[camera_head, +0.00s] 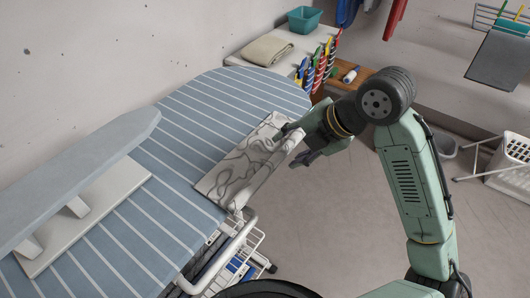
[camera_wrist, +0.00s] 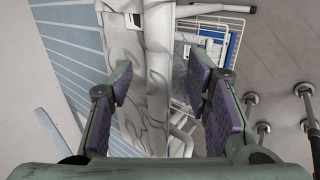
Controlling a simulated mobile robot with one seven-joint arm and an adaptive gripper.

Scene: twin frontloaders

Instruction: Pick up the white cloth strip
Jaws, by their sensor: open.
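The white cloth strip (camera_head: 240,166), patterned with grey swirls, lies across the blue striped ironing board (camera_head: 190,130) and reaches its right edge. My gripper (camera_head: 291,146) is at the strip's right end, at the board's edge. In the wrist view, my gripper (camera_wrist: 160,90) is open, with purple-padded fingers on either side of the strip (camera_wrist: 146,75). Both fingers look apart from the cloth, with a wider gap on the right.
A small sleeve board (camera_head: 85,170) stands at the left of the ironing board. A white wire rack (camera_head: 245,245) is below the board's edge. A folded beige cloth (camera_head: 266,50) and a teal bin (camera_head: 304,20) are at the back.

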